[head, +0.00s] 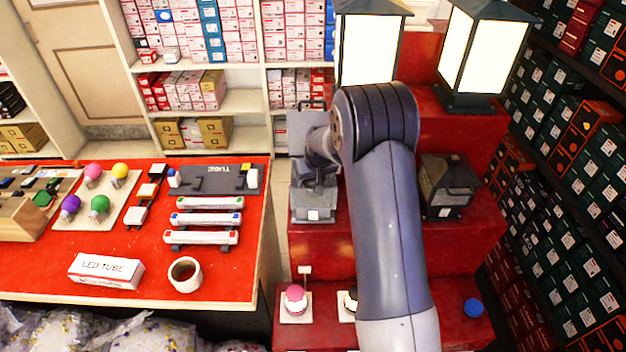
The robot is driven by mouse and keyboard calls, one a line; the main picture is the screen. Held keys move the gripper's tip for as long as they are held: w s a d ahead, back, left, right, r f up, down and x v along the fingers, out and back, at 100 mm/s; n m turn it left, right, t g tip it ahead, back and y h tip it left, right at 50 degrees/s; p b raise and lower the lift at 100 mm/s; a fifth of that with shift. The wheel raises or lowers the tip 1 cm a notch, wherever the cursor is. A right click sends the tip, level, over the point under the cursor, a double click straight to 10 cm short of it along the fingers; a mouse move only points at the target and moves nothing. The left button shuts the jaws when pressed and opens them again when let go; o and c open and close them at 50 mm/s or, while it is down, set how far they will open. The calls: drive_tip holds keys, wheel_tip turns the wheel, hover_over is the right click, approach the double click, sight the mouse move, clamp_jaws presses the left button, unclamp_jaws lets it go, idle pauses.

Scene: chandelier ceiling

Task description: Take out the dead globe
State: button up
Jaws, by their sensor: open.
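My arm reaches up and bends over to the left. My gripper (317,182) points down in front of a grey housing (306,127) on the red stepped stand. The fingers are small here, and the gripper hides the inside of the housing. I cannot make out a globe there. A dark, unlit lantern (447,185) stands to the right of my arm. Two lit lanterns, left (368,48) and right (484,52), stand higher up. A pink globe (295,298) sits on a small white base on the lower step.
Another white base (347,306) is partly hidden by my arm. A red table (110,250) at left holds coloured bulbs, tubes, an LED tube box (106,270) and a roll (185,274). Stocked shelves (575,180) border the right.

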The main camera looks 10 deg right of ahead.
drive_tip(key=shift+w+f, duration=0.1)
drive_tip(key=shift+f, duration=0.15)
drive_tip(key=shift+c, duration=0.2)
drive_tip(key=c, duration=0.7)
